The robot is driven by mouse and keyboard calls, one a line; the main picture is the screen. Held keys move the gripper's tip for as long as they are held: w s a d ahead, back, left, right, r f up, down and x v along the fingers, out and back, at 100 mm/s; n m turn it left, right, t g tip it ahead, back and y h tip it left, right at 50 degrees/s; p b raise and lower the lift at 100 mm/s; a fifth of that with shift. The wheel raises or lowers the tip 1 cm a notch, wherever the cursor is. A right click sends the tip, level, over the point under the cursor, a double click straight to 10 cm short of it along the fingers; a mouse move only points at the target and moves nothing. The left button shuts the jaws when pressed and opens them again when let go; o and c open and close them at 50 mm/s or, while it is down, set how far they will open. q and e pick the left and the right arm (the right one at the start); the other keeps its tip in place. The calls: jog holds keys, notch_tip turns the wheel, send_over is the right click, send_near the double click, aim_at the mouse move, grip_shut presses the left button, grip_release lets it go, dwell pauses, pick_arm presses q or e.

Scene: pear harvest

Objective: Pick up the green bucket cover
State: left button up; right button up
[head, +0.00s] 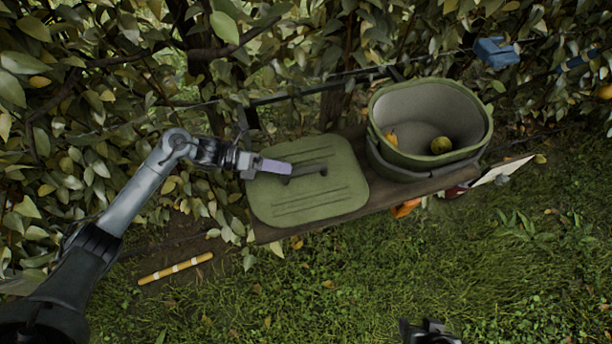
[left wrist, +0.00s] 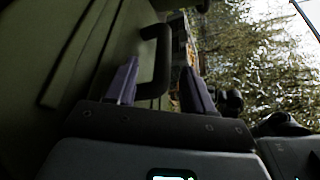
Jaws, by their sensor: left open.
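The green bucket cover (head: 335,192) lies flat on a wooden plank, left of the green bucket. Its dark handle (head: 308,171) stands up from the middle; it also shows in the left wrist view (left wrist: 163,62). My left gripper (head: 277,166) is open at the handle's left end. In the left wrist view its two purple fingers (left wrist: 158,88) are apart, with the handle between them in the picture. Whether they touch it I cannot tell. Part of my right gripper (head: 430,332) shows at the bottom edge; its fingers cannot be made out.
The green bucket (head: 400,160) stands open on the plank (head: 277,233), with a round green fruit (head: 441,145) and a small yellow thing inside. A yellow-and-white stick (head: 176,268) lies on the ground.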

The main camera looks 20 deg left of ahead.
aim_at(299, 169)
pick_arm(q)
jog(key=shift+r+x, duration=0.15)
jog(key=shift+x, duration=1.15)
jog(key=shift+r+x, duration=0.15)
jog(key=shift+x, duration=1.1)
jog(key=shift+w, duration=0.15)
grip_shut()
